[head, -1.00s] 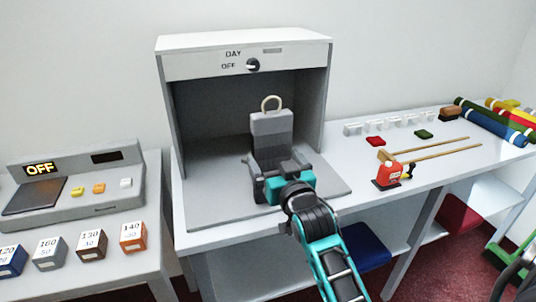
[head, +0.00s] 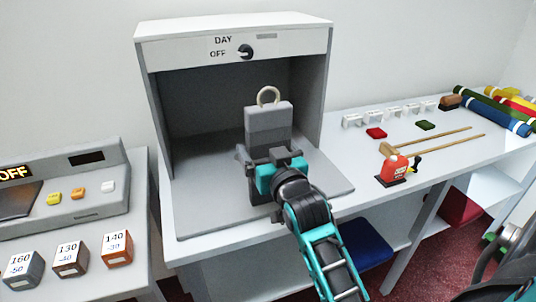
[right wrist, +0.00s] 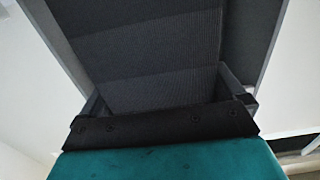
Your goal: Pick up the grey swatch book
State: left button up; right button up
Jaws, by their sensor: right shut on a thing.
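The grey swatch book (head: 268,115) stands upright at the open front of the viewing booth, with bands of lighter and darker grey and a cream ring on top. My right gripper (head: 271,160) comes in from the front and is shut on the book's lower part, a finger at either side. In the right wrist view the banded book (right wrist: 150,55) fills the space between the fingers. My left gripper is not in view.
The booth (head: 232,30) has a roof and side walls around the book, with a DAY/OFF knob (head: 246,51). A console (head: 75,190) and numbered boxes stand left.

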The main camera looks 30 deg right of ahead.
jog(key=shift+r, duration=0.1)
jog(key=c, duration=0.6)
